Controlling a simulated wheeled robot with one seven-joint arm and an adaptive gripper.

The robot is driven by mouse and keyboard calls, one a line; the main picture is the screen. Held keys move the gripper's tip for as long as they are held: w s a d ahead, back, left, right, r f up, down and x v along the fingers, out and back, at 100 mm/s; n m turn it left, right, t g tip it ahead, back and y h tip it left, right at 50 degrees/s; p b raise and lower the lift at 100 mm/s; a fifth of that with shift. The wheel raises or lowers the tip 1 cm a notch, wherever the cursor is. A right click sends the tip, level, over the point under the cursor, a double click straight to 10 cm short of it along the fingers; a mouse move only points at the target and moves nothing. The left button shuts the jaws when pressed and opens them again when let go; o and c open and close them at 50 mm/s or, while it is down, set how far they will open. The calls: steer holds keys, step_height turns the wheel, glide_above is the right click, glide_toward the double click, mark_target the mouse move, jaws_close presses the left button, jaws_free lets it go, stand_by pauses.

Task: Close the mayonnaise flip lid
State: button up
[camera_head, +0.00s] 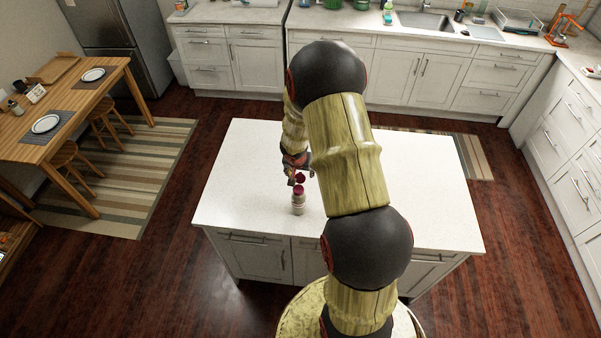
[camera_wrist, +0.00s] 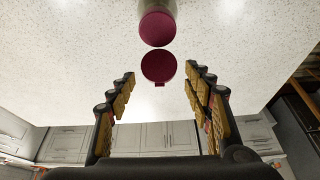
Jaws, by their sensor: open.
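The mayonnaise bottle (camera_head: 298,207) stands upright on the white island, with a pale body and a dark red cap. Its flip lid (camera_head: 299,178) is open and sticks out from the cap on the side toward my gripper (camera_head: 293,169). In the wrist view the red cap (camera_wrist: 156,28) is at the top and the round lid (camera_wrist: 158,66) with its small tab hangs just below it. My gripper (camera_wrist: 160,72) is open, with one finger on each side of the lid and visible gaps to both. Most of the bottle body is hidden in the wrist view.
The white island top (camera_head: 240,170) is otherwise clear where it shows. My arm hides part of its middle. Cabinets and a sink (camera_head: 424,21) line the back wall. A wooden table (camera_head: 75,95) with plates and stools stands at the left.

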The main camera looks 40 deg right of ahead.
steer(key=shift+c, duration=0.6)
steer(key=c, duration=1.1)
